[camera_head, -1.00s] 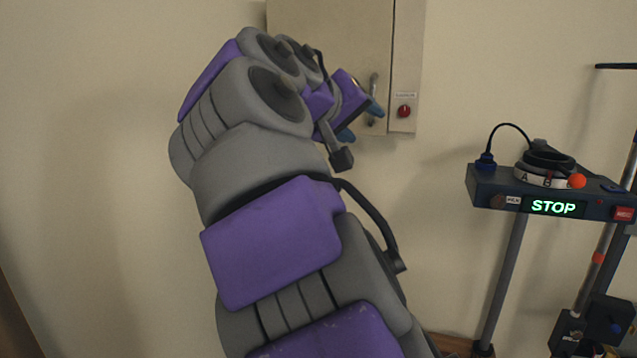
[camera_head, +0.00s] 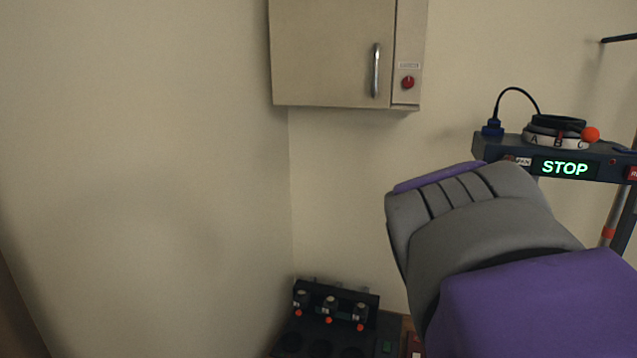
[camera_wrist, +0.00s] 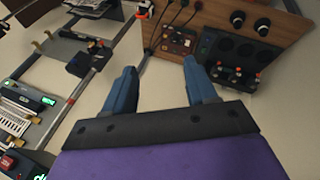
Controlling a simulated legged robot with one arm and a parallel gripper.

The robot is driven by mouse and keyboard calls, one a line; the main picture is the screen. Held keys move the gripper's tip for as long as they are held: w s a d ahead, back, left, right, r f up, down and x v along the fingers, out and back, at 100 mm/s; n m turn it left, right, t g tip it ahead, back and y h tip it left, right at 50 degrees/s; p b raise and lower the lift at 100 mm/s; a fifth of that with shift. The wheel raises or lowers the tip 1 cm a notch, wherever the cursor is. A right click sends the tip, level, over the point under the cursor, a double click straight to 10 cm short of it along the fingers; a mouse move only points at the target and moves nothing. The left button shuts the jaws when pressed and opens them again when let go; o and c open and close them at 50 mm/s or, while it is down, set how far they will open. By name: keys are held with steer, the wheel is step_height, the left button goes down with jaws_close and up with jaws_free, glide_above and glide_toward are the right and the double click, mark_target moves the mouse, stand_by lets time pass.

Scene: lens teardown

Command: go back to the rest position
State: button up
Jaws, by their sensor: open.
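My gripper shows in the wrist view (camera_wrist: 160,92), with two blue fingers spread apart and nothing between them. Past the fingers lie a pale surface and a wooden board (camera_wrist: 205,22) with devices on it. In the head view my grey and purple arm fills the lower right, and the gripper itself is not visible there.
A beige wall cabinet (camera_head: 330,55) with a handle and a red knob hangs at the top. A dark console with a STOP display (camera_head: 565,168) stands at the right. A dark rack with several knobs (camera_head: 330,312) is low in the middle. The left wall is clear.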

steer(key=s+a+f+g+y+b, duration=0.2)
steer(key=s+a+f, duration=0.1)
steer(key=s+f, duration=0.8)
steer(key=s+a+f+g+y+b, duration=0.2)
steer(key=s+a+f, duration=0.2)
steer(key=s+f, duration=0.7)
steer(key=shift+a+f+g+y+b, duration=0.3)
steer(key=shift+f+g, duration=0.1)
steer(key=shift+f, duration=0.55)
steer(key=shift+d, duration=0.2)
